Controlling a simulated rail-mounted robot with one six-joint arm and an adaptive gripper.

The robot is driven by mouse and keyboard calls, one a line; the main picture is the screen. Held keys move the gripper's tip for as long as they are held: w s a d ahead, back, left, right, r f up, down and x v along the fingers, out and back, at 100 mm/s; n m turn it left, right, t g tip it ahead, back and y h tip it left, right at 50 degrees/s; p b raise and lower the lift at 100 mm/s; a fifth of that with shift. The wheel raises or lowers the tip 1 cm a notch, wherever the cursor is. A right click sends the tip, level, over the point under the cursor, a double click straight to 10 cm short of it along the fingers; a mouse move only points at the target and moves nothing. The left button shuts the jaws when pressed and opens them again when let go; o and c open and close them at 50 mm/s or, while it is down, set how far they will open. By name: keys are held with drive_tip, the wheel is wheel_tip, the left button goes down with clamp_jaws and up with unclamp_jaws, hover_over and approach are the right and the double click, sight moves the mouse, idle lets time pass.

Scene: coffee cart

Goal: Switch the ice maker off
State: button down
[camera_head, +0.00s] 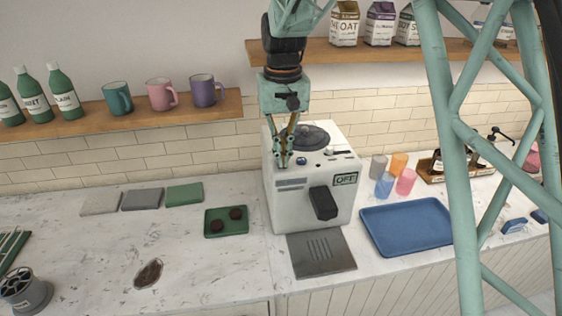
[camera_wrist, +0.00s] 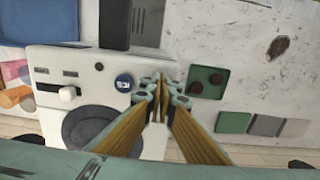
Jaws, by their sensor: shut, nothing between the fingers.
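The ice maker (camera_head: 300,205) is a white box on the counter with a black spout (camera_head: 323,203) on its front. A small panel on its front (camera_head: 345,179) reads "OFF". A round blue button with a white mark (camera_head: 302,161) sits on its top; it also shows in the wrist view (camera_wrist: 123,83). My gripper (camera_head: 283,164) is shut and empty, pointing down at the machine's top left front edge. In the wrist view my fingertips (camera_wrist: 160,86) are beside the blue button, apart from it. I cannot tell whether they touch the casing.
A round dark lid (camera_wrist: 90,128) and a white lever (camera_wrist: 68,93) are on the machine's top. A metal drip tray (camera_head: 320,253) lies in front. A green tray (camera_head: 226,234) stands left, a blue tray (camera_head: 405,243) and several cups right. Shelves hang above.

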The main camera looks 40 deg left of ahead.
drive_tip(key=shift+r, duration=0.1)
drive_tip(key=shift+r+p, duration=2.2)
drive_tip(key=shift+r, duration=1.15)
